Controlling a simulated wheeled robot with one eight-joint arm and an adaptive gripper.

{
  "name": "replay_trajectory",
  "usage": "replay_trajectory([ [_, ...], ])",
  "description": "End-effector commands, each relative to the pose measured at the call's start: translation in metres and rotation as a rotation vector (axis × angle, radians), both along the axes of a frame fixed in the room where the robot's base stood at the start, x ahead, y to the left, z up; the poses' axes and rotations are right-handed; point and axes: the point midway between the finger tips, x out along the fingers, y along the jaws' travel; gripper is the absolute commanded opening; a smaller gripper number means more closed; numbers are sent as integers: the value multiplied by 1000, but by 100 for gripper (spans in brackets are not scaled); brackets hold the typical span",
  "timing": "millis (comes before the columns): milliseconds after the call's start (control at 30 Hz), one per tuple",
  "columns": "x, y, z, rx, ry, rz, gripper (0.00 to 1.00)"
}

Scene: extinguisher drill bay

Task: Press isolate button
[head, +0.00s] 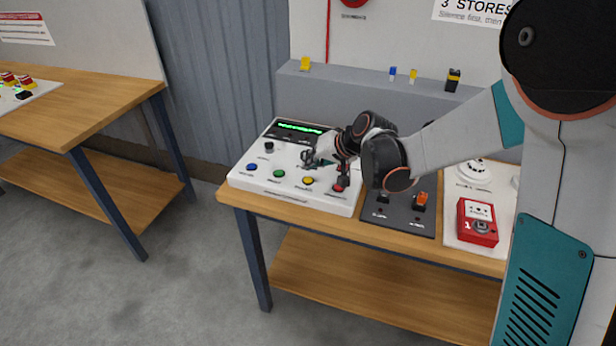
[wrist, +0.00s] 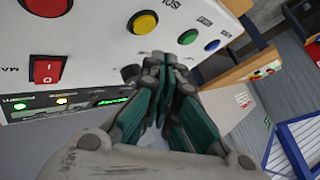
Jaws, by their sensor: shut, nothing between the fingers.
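The white control panel (head: 240,180) stands on the wooden bench, with a front row of blue (head: 252,167), green (head: 279,173), yellow (head: 308,180) and red (head: 339,187) buttons. In the wrist view a partly cut-off label reading "ISO" lies beside the yellow button (wrist: 142,22), seen upside down. The green button (wrist: 188,37) and blue button (wrist: 211,45) also show there. My gripper (head: 309,158) is shut and empty over the panel, behind the yellow button. In the wrist view its fingertips (wrist: 160,66) point at the panel between yellow and green, apart from both buttons.
A red rocker switch (wrist: 47,70) and green-lit display (head: 300,127) are on the panel. A dark switch box (head: 400,222) and red call point (head: 477,222) sit to the right. A grey ledge (head: 350,83) runs behind. Another bench (head: 110,95) stands left, with open floor between.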

Motion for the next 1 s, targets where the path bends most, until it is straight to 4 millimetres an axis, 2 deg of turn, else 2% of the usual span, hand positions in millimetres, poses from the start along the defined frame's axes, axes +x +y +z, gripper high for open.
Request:
replay_trajectory([
  [33, 0, 0, 8, 0, 0, 0, 0],
  [333, 0, 0, 32, 0, 0, 0, 0],
  [1000, 0, 0, 32, 0, 0, 0, 0],
])
